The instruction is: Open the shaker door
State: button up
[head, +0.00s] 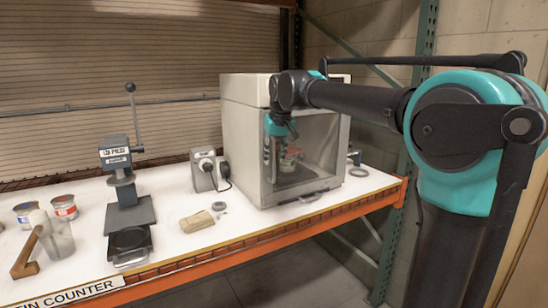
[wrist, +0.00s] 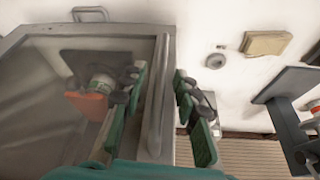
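The shaker (head: 245,140) is a pale box on the counter. Its framed, see-through door (head: 318,150) faces front and looks shut; it fills the left of the wrist view (wrist: 45,110). A grey bar handle (wrist: 158,95) runs along one edge of the door. My gripper (head: 274,150) is at the door's left edge in the head view. In the wrist view my gripper (wrist: 161,76) is open, with green-padded fingers on either side of the handle. Gaps show between fingers and bar. A can with an orange-red part (wrist: 95,95) shows behind the door pane.
On the white counter, a lid press (head: 118,165) with a tall lever stands to the left, with cans (head: 64,207) and a clear cup (head: 58,238) beyond. A tan folded cloth (head: 197,221), a small ring (head: 219,206) and a switch box (head: 203,170) lie nearer the shaker.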

jog(key=shift+f, duration=0.1)
jog(key=shift+c, duration=0.6)
grip_shut()
